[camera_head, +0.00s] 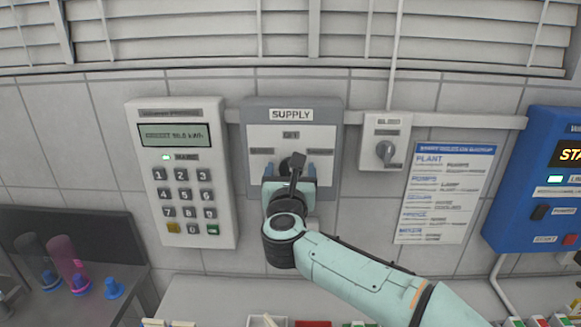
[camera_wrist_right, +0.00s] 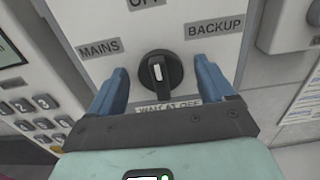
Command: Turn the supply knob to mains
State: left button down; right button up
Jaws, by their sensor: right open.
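The supply panel (camera_head: 327,135) is a grey box on the tiled wall with a white face labelled SUPPLY. Its black round supply knob (camera_wrist_right: 160,76) has a raised grip with a white mark that points about straight up, toward the OFF label (camera_wrist_right: 147,4). The MAINS label (camera_wrist_right: 99,48) is left of the knob and the BACKUP label (camera_wrist_right: 215,27) right. My right gripper (camera_wrist_right: 160,88) is open, its blue fingers on either side of the knob with visible gaps. In the head view, my right gripper (camera_head: 289,171) and wrist cover most of the knob. My left gripper is not in view.
A keypad meter (camera_head: 187,226) hangs left of the panel. A small bleed switch box (camera_head: 385,152) and a paper notice (camera_head: 440,192) are to the right, with a blue unit (camera_head: 518,225) beyond. A counter with small items lies below.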

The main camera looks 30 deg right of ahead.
jog(key=shift+w+d, duration=0.15)
jog(key=shift+w, duration=0.05)
jog(key=c, duration=1)
jog(key=shift+c, duration=0.2)
